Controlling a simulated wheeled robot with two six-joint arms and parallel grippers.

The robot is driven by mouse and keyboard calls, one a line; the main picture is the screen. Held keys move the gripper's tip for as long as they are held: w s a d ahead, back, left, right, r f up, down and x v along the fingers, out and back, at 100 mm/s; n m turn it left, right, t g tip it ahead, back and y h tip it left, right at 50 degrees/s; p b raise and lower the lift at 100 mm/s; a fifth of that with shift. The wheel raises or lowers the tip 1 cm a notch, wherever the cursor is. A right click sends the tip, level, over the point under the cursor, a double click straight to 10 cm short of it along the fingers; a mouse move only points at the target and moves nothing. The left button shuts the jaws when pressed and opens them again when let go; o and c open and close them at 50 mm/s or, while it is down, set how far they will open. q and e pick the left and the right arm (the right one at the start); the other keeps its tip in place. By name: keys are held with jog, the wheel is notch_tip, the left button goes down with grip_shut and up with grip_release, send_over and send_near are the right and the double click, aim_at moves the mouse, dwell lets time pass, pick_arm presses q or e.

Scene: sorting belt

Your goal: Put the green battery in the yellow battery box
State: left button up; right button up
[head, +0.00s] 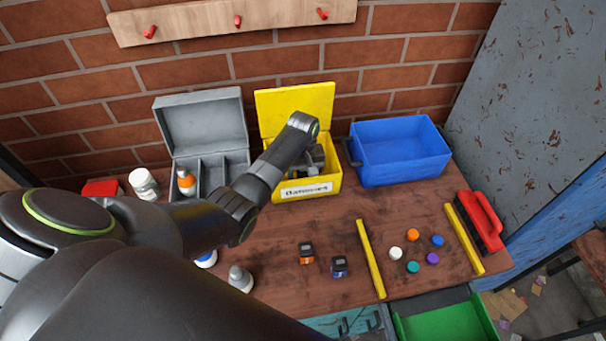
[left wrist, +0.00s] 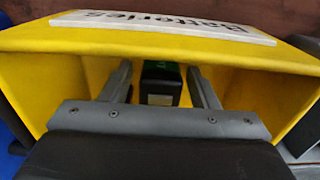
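The yellow battery box (head: 331,183) stands at the back middle of the table with its lid up. Its yellow wall and white "Batteries" label also show in the left wrist view (left wrist: 60,40). My left gripper (head: 312,165) reaches down into the box. In the left wrist view its two fingers (left wrist: 163,85) are spread apart. The green battery (left wrist: 161,84), black with a green top, is between them inside the box, with a gap on each side. The arm and gripper hide it in the head view. My right gripper is not in view.
An orange-marked battery (head: 306,253) and a blue-marked battery (head: 340,266) stand on the table in front. A blue bin (head: 400,160) is right of the box, an open grey case (head: 203,125) left. Yellow strips (head: 370,260) flank several coloured caps. A red brush (head: 482,220) lies far right.

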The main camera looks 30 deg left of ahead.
aim_at(303, 171)
pick_arm(q)
notch_tip(303, 171, up, 12)
jog(key=shift+r, duration=0.15)
dwell(0.6)
dwell(0.4)
